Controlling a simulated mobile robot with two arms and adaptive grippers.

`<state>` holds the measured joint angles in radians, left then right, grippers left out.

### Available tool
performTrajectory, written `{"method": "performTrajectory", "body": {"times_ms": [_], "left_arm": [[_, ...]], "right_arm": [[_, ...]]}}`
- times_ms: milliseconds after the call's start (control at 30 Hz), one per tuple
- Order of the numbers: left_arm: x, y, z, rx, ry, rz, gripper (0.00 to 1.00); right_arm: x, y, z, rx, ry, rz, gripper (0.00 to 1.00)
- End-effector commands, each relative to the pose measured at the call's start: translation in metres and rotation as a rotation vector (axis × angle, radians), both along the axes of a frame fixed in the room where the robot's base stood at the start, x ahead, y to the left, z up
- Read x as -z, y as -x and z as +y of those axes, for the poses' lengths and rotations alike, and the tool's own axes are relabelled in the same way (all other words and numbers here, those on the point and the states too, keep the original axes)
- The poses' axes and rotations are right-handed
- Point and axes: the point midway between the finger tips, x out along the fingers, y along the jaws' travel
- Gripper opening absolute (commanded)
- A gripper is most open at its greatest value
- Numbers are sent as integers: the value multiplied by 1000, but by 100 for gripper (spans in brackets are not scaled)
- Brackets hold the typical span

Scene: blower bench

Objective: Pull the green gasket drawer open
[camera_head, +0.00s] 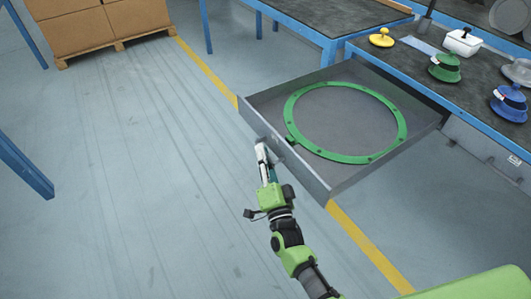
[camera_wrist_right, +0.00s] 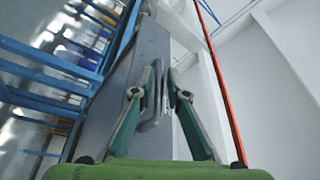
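The gasket drawer (camera_head: 258,122) is a grey drawer standing far out from under the bench at the right. A large flat green ring gasket (camera_head: 290,112) lies inside it. My right gripper (camera_head: 264,152) is at the middle of the drawer's front panel. In the right wrist view, the two fingers of the gripper (camera_wrist_right: 164,72) close in on both sides of the grey drawer handle (camera_wrist_right: 152,122) and appear shut on it. The exact contact at the fingertips is hard to see. My left gripper is not in view.
The bench top (camera_head: 405,68) holds yellow, green (camera_head: 444,67) and blue (camera_head: 509,102) knobbed pieces and a white box (camera_head: 463,41). Cardboard boxes (camera_head: 85,25) on a pallet stand at the far left. The floor left of the drawer is clear, with a yellow line (camera_head: 368,245) under it.

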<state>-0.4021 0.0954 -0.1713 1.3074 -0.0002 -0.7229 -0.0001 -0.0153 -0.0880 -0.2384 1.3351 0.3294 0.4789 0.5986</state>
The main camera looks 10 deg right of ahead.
Motion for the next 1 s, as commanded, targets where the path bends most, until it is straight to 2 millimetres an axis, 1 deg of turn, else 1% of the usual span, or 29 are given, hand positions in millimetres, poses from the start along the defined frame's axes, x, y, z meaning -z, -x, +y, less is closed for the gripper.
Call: {"method": "performTrajectory", "body": {"times_ms": [267,367,467,800,900,1000], "left_arm": [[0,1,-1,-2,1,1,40],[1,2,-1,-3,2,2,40],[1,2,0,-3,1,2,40],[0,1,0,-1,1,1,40],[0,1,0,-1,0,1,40],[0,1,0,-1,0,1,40]], "right_arm": [[-2,-1,-2,3,0,-3,15],[0,4,-2,3,0,-3,15],[3,16,-3,3,0,-1,15],[19,86,-6,1,1,2,15],[21,101,-7,1,2,-1,15],[23,111,-8,1,1,-1,15]]}}
